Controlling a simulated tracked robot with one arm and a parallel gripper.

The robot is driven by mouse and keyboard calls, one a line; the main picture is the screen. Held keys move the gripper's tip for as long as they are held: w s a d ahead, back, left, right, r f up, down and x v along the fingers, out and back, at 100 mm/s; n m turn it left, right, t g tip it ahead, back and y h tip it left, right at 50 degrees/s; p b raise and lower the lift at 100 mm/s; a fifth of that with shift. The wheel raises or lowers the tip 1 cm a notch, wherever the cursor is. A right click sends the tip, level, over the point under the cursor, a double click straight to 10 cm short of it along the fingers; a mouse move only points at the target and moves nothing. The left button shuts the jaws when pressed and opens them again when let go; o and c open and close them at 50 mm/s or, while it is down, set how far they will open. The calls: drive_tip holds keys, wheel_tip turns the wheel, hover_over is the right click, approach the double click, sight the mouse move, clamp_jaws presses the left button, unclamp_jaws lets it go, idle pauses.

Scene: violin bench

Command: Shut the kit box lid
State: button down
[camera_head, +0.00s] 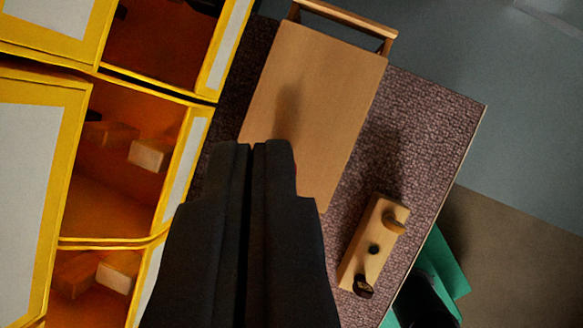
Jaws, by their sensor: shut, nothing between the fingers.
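A flat light-wood panel (318,90), which looks like the lid of the kit box, lies across the upper middle of the view. A wooden bar (345,17) on short side pieces runs along its far end. I cannot tell from this angle whether the lid is fully down. My gripper (253,148) is black and shut, with nothing between its fingers. Its tips show in front of the near part of the panel and hide its lower left corner. A soft shadow falls on the panel just beyond the tips. I cannot tell whether they touch it.
A brown textured mat (425,130) lies under the panel. A wooden block with dark pegs (373,245) sits on it at the lower right. A green object (440,262) is past the mat's edge. Yellow-framed compartments (85,130) holding small blocks fill the left.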

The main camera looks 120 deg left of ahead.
wheel_tip(320, 180, down, 11)
drive_tip(key=w+m+g+p, duration=0.1)
drive_tip(key=m+g+p, duration=0.1)
drive_tip(key=g, duration=0.1)
drive_tip(key=p, duration=0.1)
approach(292, 136)
drive_tip(key=shift+h, duration=0.4)
drive_tip(key=w+d+f, duration=0.1)
drive_tip(key=f, duration=0.1)
drive_tip(key=w+d+f, duration=0.1)
drive_tip(key=w, duration=0.1)
drive_tip(key=w+d+f, duration=0.1)
drive_tip(key=f, duration=0.1)
drive_tip(key=shift+w+f, duration=0.15)
drive_tip(key=shift+f, duration=0.15)
drive_tip(key=shift+s+a+r, duration=0.1)
drive_tip(key=shift+s+a, duration=0.5)
drive_tip(key=shift+s, duration=0.2)
drive_tip(key=shift+s+a, duration=0.65)
drive_tip(key=shift+a, duration=0.05)
